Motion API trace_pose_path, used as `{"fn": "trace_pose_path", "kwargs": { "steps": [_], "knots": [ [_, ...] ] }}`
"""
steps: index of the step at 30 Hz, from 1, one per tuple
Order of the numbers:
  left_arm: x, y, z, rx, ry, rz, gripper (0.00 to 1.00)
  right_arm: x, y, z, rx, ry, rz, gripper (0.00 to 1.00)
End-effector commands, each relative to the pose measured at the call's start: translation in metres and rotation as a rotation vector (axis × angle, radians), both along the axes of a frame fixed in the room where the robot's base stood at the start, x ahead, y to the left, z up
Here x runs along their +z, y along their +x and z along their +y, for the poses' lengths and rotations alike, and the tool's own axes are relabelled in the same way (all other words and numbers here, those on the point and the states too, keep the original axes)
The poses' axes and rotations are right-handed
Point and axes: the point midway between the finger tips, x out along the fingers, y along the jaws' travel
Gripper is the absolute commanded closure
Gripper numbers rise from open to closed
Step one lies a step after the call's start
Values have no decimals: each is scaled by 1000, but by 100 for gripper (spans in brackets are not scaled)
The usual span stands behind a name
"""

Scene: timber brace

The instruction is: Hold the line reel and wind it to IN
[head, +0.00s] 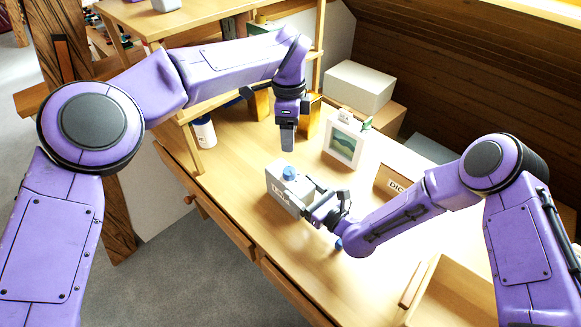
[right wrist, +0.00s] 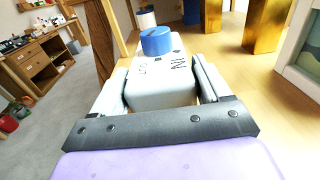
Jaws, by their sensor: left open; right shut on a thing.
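The line reel is a pale grey-white box (head: 284,188) with a blue knob (head: 288,173) on top, standing on the wooden desk. In the right wrist view the box (right wrist: 160,90) has dark lettering on its top beside the blue knob (right wrist: 156,41). My right gripper (head: 316,202) is shut on the box, one finger on each side of it. My left gripper (head: 287,138) points down above the desk, behind the box and apart from it. It is open and empty, though its fingers overlap in the head view.
Gold blocks (head: 309,117) and a white cylinder (head: 204,132) stand by the shelf. A small blue thing (head: 338,244) lies near my right forearm. The desk's front edge is close.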

Motion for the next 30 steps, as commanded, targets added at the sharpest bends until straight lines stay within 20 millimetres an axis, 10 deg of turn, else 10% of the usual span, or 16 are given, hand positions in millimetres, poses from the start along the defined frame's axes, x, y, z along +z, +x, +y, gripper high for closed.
{"fn": "trace_pose_path", "kwargs": {
  "steps": [8,21,30],
  "knots": [
    [-5,-2,1,279,9,13,36,0,0,0,0,0,0,62],
    [-98,-5,0,278,9,14,36,0,0,0,0,0,0,62],
    [-120,-5,0,279,8,11,36,0,0,0,0,0,0,62]
  ]
}}
